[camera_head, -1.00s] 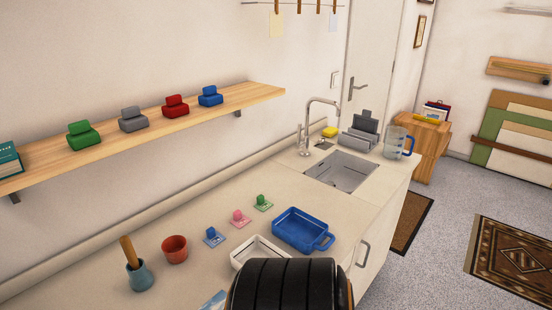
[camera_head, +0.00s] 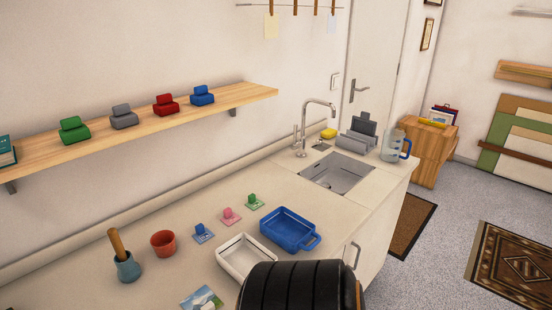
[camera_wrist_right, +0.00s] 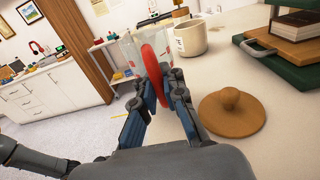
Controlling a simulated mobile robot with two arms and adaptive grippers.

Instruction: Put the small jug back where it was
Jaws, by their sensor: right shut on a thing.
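My right gripper (camera_wrist_right: 160,88) is shut on the red handle of a clear small jug (camera_wrist_right: 130,52) in the right wrist view. The gripper and handle hide part of the jug, and I cannot tell whether its base touches anything. A second clear jug with a blue handle (camera_head: 391,146) stands on the counter right of the sink in the head view. My left gripper is not in view.
The counter holds a blue tray (camera_head: 318,243), a white tray (camera_head: 222,258), a red pot (camera_head: 163,243) and several stamps.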

